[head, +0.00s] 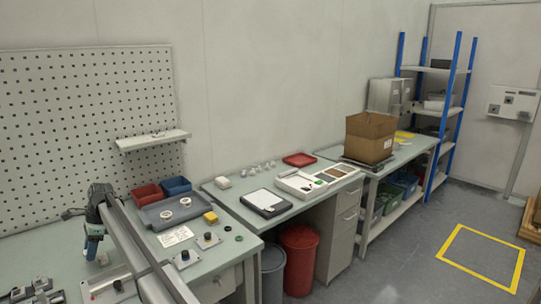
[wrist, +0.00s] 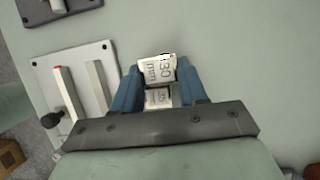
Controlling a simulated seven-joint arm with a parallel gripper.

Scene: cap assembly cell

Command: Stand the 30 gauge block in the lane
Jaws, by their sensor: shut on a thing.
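My gripper (wrist: 157,84) has its blue fingers shut on the 30 gauge block (wrist: 157,69), a pale block marked "30 mm". A second labelled face (wrist: 158,97) shows between the fingers; I cannot read it surely, nor tell if it is another block. In the wrist view the lane fixture (wrist: 84,58) is to the left of the gripper, a white plate with two upright rails and a black knob (wrist: 52,120). The held block is beside the plate, apart from the rails. In the head view my gripper (head: 92,252) is above the bench near the lane fixture (head: 108,284); the block is too small to make out.
Several small parts (head: 36,291) stand at the bench's front left. A grey tray (head: 172,214) with white rings, red and blue bins and a yellow block (head: 210,217) are behind. Switch boxes (head: 208,240) stand to the right. Bench surface right of the plate is clear in the wrist view.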

